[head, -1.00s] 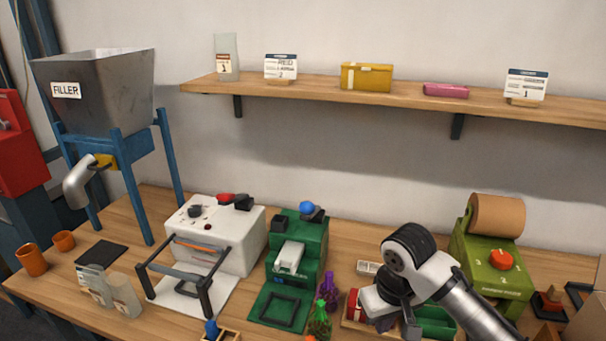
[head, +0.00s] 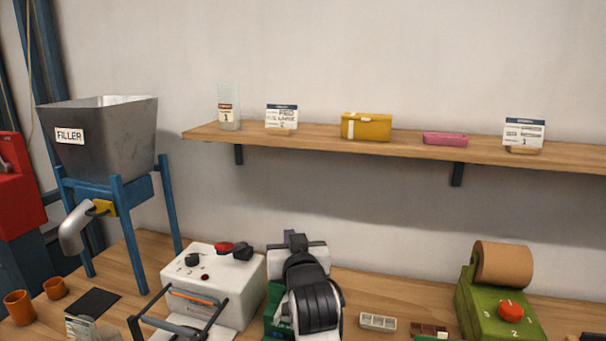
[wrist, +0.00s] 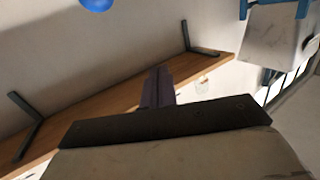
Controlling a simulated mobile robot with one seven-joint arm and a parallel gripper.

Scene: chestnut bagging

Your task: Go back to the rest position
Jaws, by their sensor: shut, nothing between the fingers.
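My gripper (head: 290,238) is raised in front of the wall, over the area of the green press. My arm's wrist hides most of the green press (head: 277,310).
The wooden shelf (head: 400,151) runs along the wall above, holding a pouch, cards and boxes. The white sealer (head: 215,285) stands just left of my arm, the filler hopper (head: 105,140) farther left. The green tape dispenser (head: 480,310) stands at the right.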

